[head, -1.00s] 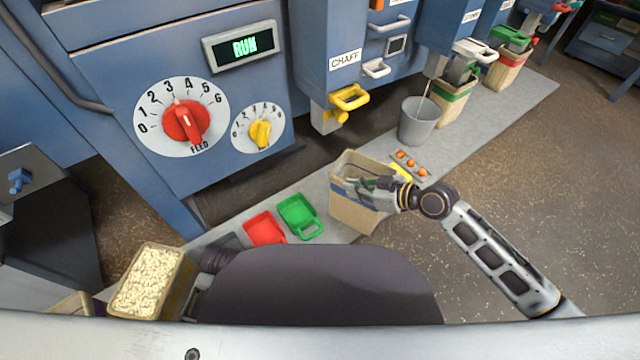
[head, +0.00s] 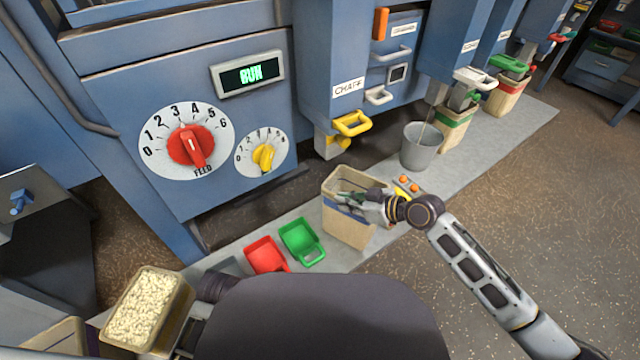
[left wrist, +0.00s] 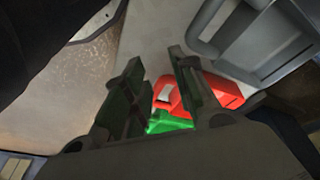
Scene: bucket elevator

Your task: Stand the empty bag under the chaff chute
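The empty tan bag (head: 345,228) with a blue band stands open and roughly upright over the grey floor strip, right of the green scoop. Whether its base touches the strip I cannot tell. My right gripper (head: 362,202) is at the bag's right upper rim, shut on it. The chaff chute (head: 335,144), with its yellow handle (head: 351,123), is behind the bag under the CHAFF label. The space below the chute is clear. In the left wrist view, my left gripper (left wrist: 158,90) is open and empty, above the red scoop (left wrist: 195,92) and green scoop (left wrist: 168,122).
A tan bag full of pale flakes (head: 185,312) is at the lower left. Red (head: 262,250) and green (head: 300,240) scoops lie on the strip (head: 262,231). A grey bucket (head: 420,148) and other bags stand farther along. Open floor lies to the right.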

